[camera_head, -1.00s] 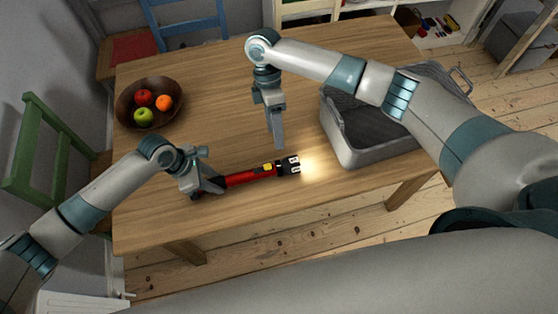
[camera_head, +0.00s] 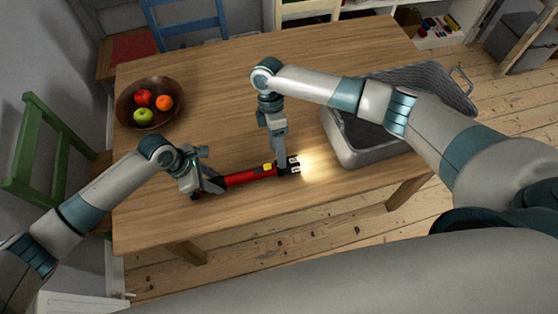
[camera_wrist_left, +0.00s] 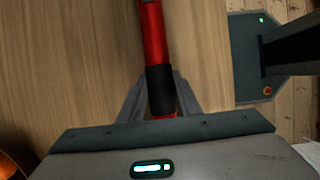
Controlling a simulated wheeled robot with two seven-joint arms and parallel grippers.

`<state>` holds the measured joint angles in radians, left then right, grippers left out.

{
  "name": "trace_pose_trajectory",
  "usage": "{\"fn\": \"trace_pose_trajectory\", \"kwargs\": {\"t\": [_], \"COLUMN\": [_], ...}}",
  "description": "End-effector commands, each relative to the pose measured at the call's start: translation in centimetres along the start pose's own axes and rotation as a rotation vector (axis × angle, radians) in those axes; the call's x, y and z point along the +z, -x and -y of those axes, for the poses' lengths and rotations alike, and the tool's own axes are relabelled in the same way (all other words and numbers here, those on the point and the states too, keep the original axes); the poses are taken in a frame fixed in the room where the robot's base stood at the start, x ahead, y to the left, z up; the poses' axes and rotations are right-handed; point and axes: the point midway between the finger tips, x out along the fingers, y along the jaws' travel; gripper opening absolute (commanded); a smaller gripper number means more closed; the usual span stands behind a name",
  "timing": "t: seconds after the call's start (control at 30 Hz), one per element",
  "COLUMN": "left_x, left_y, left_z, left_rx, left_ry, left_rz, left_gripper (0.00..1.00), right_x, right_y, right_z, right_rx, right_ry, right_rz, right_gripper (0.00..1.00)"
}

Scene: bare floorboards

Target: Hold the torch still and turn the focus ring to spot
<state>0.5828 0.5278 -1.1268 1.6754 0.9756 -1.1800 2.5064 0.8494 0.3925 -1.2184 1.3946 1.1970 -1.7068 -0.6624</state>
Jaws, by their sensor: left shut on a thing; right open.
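The red torch (camera_head: 248,177) lies along the table with its lit head to the right, casting a glow on the wood. It has a yellow switch and a black head end with white marks, which I take for the focus ring (camera_head: 294,165). My left gripper (camera_head: 213,187) is shut on the black grip near the torch's left end; the left wrist view shows the torch (camera_wrist_left: 155,45) between its fingers. My right gripper (camera_head: 281,168) is open and points down at the black head end. I cannot tell whether its fingers touch the ring.
A wooden bowl (camera_head: 123,105) with apples and an orange stands at the table's back left. A grey basket (camera_head: 352,157) stands to the right of the torch, under my right forearm. The table (camera_head: 215,85) is clear behind the torch.

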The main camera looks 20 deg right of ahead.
Motion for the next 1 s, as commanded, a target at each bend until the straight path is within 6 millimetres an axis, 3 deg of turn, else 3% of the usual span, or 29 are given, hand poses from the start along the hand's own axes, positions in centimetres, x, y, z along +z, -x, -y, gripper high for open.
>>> {"fn": "trace_pose_trajectory", "kwargs": {"t": [0.1, 0.3, 0.73, 0.77, 0.93, 1.0], "left_x": [-0.1, -0.1, -0.1, -0.1, -0.1, -0.1], "left_y": [-0.1, -0.1, -0.1, -0.1, -0.1, -0.1], "left_z": [0.1, 0.1, 0.1, 0.1, 0.1, 0.1], "left_rx": [-0.001, -0.001, -0.001, -0.001, -0.001, -0.002], "left_ry": [0.0, 0.0, 0.0, 0.0, 0.0, 0.0], "left_rz": [-0.002, -0.002, -0.002, -0.002, -0.002, -0.002], "left_gripper": [0.01, 0.01, 0.01, 0.01, 0.01, 0.01], "right_x": [0.0, 0.0, 0.0, 0.0, 0.0, 0.0], "right_y": [-2.0, -4.2, -4.9, -4.9, -4.9, -4.9], "right_z": [0.1, 0.0, 0.0, 0.0, 0.0, 0.0], "right_rx": [-0.003, -0.002, 0.0, 0.0, 0.0, 0.0], "right_ry": [0.0, -0.001, 0.0, 0.0, 0.0, 0.0], "right_rz": [0.0, 0.0, 0.0, 0.0, 0.0, 0.0], "right_gripper": [0.58, 0.58, 0.58, 0.55, 0.16, 0.16]}}
